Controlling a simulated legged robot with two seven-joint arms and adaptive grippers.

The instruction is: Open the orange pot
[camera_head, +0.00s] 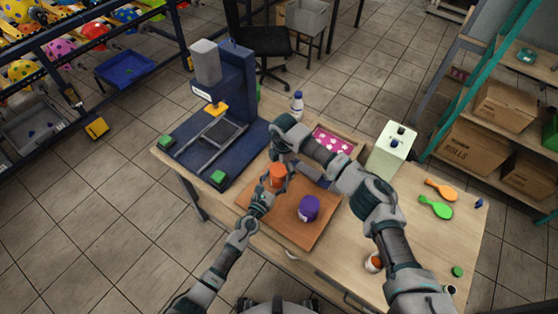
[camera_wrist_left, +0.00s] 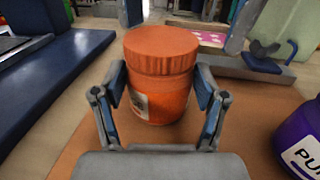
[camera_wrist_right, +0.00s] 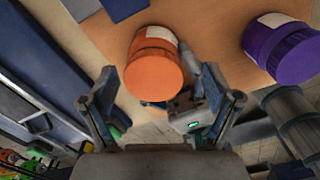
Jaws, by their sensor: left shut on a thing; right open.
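The orange pot (camera_head: 277,176) stands upright on the brown board (camera_head: 292,228), its ridged orange lid (camera_wrist_left: 161,49) on. My left gripper (camera_head: 268,184) is shut on the pot's body from the near side, one finger at each flank, as the left wrist view (camera_wrist_left: 160,98) shows. My right gripper is open and empty; in the right wrist view (camera_wrist_right: 160,105) its fingers are spread, with the lid (camera_wrist_right: 153,75) ahead of and between them. In the head view its arm reaches over from the right to just behind the pot, and its fingertips are partly hidden.
A purple pot (camera_head: 309,208) stands on the board right of the orange one. A blue press (camera_head: 232,110) stands left. A white bottle (camera_head: 297,104), pink tray (camera_head: 333,143) and pale box (camera_head: 390,152) are behind. Orange and green paddles (camera_head: 436,207) lie right.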

